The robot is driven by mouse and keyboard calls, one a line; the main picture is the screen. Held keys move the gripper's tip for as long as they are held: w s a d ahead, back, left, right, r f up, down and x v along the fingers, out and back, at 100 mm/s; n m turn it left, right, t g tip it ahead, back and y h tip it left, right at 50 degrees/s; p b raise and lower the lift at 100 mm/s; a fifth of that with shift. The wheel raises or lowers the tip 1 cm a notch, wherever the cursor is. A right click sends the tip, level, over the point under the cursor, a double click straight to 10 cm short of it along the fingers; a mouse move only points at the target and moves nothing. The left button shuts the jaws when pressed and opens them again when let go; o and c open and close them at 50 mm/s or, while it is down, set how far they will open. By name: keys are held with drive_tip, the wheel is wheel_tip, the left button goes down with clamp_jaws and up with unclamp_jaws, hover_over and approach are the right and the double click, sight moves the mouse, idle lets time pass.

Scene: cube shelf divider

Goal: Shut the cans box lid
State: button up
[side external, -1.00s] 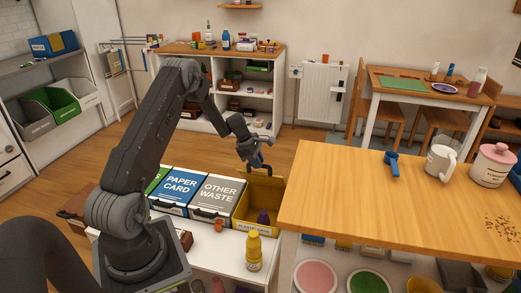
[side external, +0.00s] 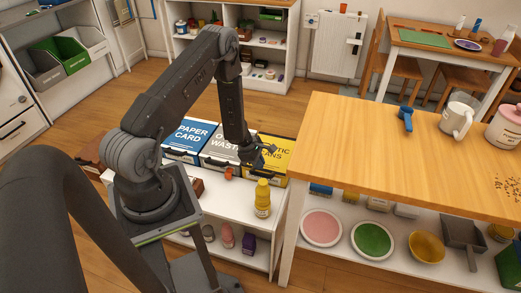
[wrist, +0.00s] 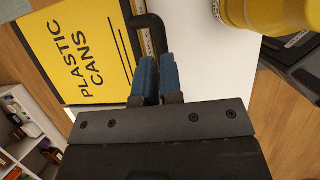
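The yellow cans box shows its lid (side external: 276,152) lying flat and down, level with the neighbouring lids. In the wrist view the lid (wrist: 75,50) reads "PLASTIC CANS", with a black handle (wrist: 132,22) along its edge. My gripper (side external: 266,152) is low over the lid's front left part in the side view. In the wrist view its two blue fingers (wrist: 157,75) lie close together with a narrow gap, beside the handle and the lid edge. Nothing shows held between them. Whether the fingertips touch the box is unclear. The box's inside is hidden.
White other-waste (side external: 219,147) and blue paper-card (side external: 189,138) boxes stand to the left, lids down. A yellow bottle (side external: 262,198) stands close in front; it also shows in the wrist view (wrist: 270,15). The wooden table (side external: 400,150) is close on the right.

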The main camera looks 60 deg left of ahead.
drive_tip(key=o, duration=0.7)
drive_tip(key=shift+w+a+r, duration=0.15)
drive_tip(key=shift+w+a, duration=0.05)
drive_tip(key=shift+c, duration=0.2)
drive_tip(key=shift+r, duration=0.1)
drive_tip(key=v, duration=1.3)
drive_tip(key=shift+s+r, duration=0.2)
drive_tip(key=shift+r, duration=0.1)
drive_tip(key=shift+a, duration=0.1)
drive_tip(key=w+d+r+m, duration=0.2)
drive_tip(key=d+r+m, duration=0.4)
drive_tip(key=d+r, duration=0.3)
drive_tip(key=w+d+r+m, duration=0.2)
drive_tip(key=d+r+m, duration=0.45)
drive_tip(key=r, duration=0.35)
drive_tip(key=s+d+r+m+t+y, duration=0.1)
drive_tip(key=s+d+r+m+y, duration=0.1)
drive_tip(key=s+d+r+m, duration=0.9)
drive_tip(key=s+r+m, duration=0.1)
drive_tip(key=s+m, duration=0.2)
drive_tip(key=s, duration=0.1)
drive_tip(key=shift+s+d+t, duration=0.3)
drive_tip(key=shift+s, duration=0.1)
